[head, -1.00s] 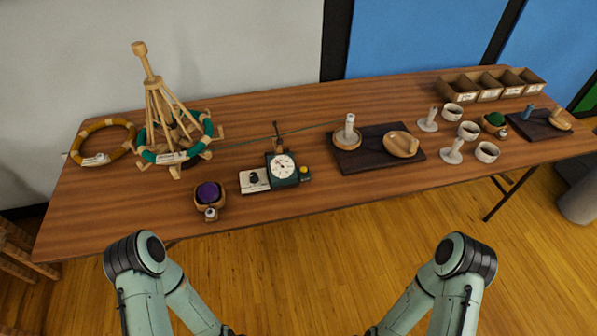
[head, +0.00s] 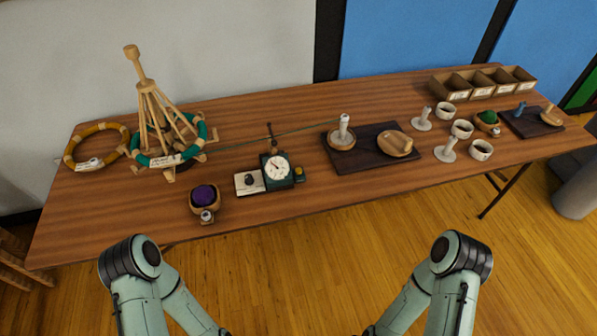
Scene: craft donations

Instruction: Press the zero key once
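A dark green counter with a round white dial (head: 277,168) stands near the front edge of the table, left of centre. A pale plate with a black knob (head: 249,180) is on its left side. A small yellow button-like part (head: 299,172) is on its right side. Any lettering is too small to read, so I cannot tell which part is the zero key. Nothing touches the counter except a thin green thread running past its top. Only the bent links of my two arms show at the bottom; both grippers are out of view.
A wooden yarn swift (head: 145,90) with a green skein (head: 166,159) and an orange skein ring (head: 96,146) are at left. A bowl with purple yarn (head: 204,195) sits left of the counter. A dark board (head: 342,158), cups and a divided box (head: 482,83) are at right.

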